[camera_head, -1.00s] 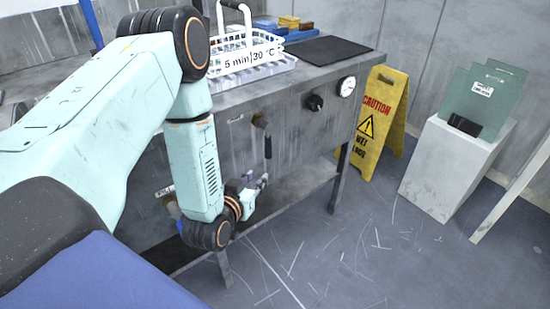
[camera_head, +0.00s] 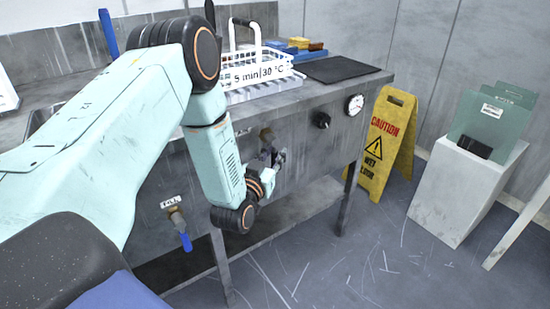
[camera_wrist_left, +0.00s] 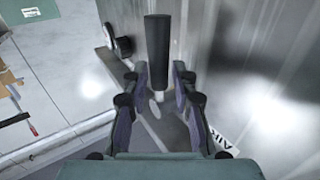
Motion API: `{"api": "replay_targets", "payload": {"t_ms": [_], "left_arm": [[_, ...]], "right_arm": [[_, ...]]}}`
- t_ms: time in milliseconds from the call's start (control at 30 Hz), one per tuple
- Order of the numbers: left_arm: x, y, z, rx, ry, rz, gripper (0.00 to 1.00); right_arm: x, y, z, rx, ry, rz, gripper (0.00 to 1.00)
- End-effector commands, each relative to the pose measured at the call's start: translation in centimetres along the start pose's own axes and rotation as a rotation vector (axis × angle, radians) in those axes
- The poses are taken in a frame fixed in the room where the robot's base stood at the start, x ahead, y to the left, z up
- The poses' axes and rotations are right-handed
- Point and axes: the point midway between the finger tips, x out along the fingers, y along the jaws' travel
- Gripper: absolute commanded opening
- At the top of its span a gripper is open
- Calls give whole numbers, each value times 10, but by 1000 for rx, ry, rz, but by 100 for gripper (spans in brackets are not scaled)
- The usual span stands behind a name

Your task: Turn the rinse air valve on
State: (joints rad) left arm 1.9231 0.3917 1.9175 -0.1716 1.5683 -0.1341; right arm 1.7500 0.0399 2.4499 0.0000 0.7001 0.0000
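In the left wrist view, the valve's black handle (camera_wrist_left: 158,50) stands between and beyond the tips of my left gripper (camera_wrist_left: 160,78). The fingers are apart on both sides of it, and I see no clear contact. An "AIR" label (camera_wrist_left: 222,140) shows partly behind the right finger. My right gripper is not in view.
A blue-handled valve (camera_head: 186,242) sits lower left on the bench front. A black knob (camera_head: 321,120) and a gauge (camera_head: 354,104) are to the right. A white basket (camera_head: 262,70) stands on the bench top. A yellow caution sign (camera_head: 388,145) stands on the floor at right.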

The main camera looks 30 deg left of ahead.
Motion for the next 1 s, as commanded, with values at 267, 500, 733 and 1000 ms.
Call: {"api": "replay_targets", "payload": {"t_ms": [267, 500, 733, 1000], "left_arm": [[6, 2, 0, -1, -1, 0, 27], [5, 2, 0, -1, -1, 1, 15], [5, 2, 0, -1, -2, 0, 0], [5, 2, 0, -1, -3, 0, 0]], "right_arm": [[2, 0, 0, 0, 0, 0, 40], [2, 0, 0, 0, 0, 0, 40], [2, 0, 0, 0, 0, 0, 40], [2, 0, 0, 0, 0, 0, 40]]}}
